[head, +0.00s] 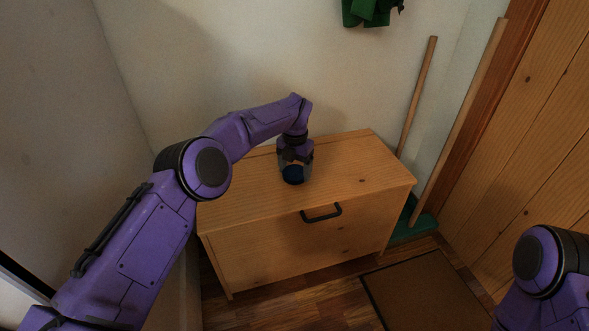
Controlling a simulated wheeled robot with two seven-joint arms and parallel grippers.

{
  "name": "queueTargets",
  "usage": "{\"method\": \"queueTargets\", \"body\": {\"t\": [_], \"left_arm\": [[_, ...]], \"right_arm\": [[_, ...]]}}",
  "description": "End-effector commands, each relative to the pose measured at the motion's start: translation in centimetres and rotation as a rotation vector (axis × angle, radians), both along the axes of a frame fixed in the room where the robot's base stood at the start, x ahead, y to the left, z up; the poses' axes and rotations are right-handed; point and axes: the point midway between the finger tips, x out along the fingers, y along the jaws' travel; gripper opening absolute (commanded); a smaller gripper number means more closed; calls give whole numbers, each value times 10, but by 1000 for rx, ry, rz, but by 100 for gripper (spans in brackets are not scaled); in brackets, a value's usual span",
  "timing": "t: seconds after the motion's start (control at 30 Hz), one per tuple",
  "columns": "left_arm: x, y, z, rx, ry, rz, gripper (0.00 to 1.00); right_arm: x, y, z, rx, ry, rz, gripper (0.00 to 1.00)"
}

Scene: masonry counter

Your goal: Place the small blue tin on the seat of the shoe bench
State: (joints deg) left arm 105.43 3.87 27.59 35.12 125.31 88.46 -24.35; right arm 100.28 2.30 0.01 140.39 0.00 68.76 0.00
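The small blue tin (293,175) is at the middle of the shoe bench's wooden seat (355,165), under my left gripper (295,170). The gripper points down, with one finger on each side of the tin. I cannot tell whether the fingers press on the tin or stand slightly apart from it. The tin looks upright and at or very near the seat surface; its upper part is partly hidden by the gripper. My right arm shows only in the lower right corner, and its gripper is out of view.
The bench front has a dark handle (321,213). A broom with a green head (420,226) and another pole (417,95) lean at the right. A brown mat (425,290) lies on the floor. Green cloth (370,10) hangs above. The seat's right side is clear.

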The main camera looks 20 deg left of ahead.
Motion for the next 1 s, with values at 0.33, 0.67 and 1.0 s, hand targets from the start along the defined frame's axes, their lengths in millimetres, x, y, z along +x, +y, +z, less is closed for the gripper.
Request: {"method": "queueTargets", "body": {"t": [0.33, 0.67, 1.0], "left_arm": [[0, 1, 3, 0, 0, 1, 100], [0, 1, 78, -1, -3, 3, 100], [0, 1, 123, 0, 0, 1, 100]], "right_arm": [[0, 0, 1, 0, 0, 0, 0], [0, 0, 26, 0, 0, 0, 0], [0, 0, 40, 0, 0, 0, 0]]}}
